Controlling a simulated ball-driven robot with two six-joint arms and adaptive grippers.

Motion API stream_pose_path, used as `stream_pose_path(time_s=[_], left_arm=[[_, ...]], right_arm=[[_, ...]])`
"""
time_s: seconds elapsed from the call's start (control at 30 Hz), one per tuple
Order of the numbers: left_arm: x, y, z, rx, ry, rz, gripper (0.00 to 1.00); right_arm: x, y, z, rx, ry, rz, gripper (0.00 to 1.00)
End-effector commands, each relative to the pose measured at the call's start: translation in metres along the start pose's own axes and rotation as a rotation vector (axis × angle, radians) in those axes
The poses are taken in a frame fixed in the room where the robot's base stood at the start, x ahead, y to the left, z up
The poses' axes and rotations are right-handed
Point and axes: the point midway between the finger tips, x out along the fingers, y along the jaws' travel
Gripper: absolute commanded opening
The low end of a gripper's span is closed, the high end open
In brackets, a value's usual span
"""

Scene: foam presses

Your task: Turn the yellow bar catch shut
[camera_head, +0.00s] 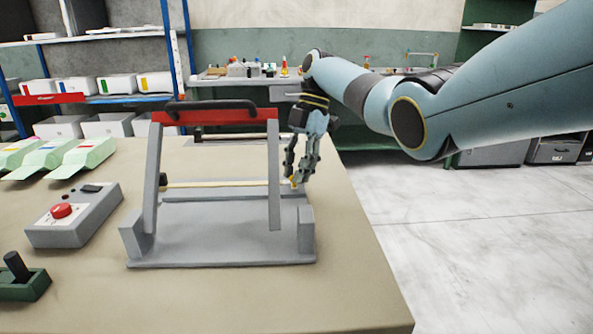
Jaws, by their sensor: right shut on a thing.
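A grey foam press (220,262) stands on the table, its hinged frame upright with a red crossbar (225,117) and black handle on top. A thin pale-yellow bar (215,184) runs across the press behind the frame's legs. At its right end is a small yellow piece, apparently the bar catch (293,183), partly hidden by fingers. My right gripper (299,181) points down beside the frame's right leg, its fingertips shut on this yellow piece. How far the catch is turned cannot be told. My left gripper is not in view.
A grey control box (75,222) with a red button and a green block with a black lever (22,278) stand left of the press. Pale green trays (85,155) lie behind them. The table (345,275) is clear right of the press.

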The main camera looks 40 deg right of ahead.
Motion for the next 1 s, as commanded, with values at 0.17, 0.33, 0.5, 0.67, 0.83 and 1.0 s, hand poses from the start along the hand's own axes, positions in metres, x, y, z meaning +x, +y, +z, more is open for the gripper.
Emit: stream_pose_path(time_s=[0.17,0.33,0.5,0.67,0.83,1.0], left_arm=[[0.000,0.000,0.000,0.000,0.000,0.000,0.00],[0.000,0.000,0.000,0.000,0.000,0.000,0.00],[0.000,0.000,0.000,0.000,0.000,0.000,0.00],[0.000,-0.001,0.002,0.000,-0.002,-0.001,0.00],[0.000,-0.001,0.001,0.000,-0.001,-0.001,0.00],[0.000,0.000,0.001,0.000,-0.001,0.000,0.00]], right_arm=[[0.002,-0.001,0.000,0.001,0.002,-0.003,0.00],[0.001,-0.001,0.000,0.001,0.002,-0.002,0.35],[0.001,0.000,0.000,0.001,0.001,-0.001,0.43],[-0.001,0.000,0.000,0.001,0.001,0.000,0.43],[-0.021,0.001,0.000,0.001,-0.001,0.003,0.43],[-0.051,0.001,0.000,0.001,0.000,0.002,0.43]])
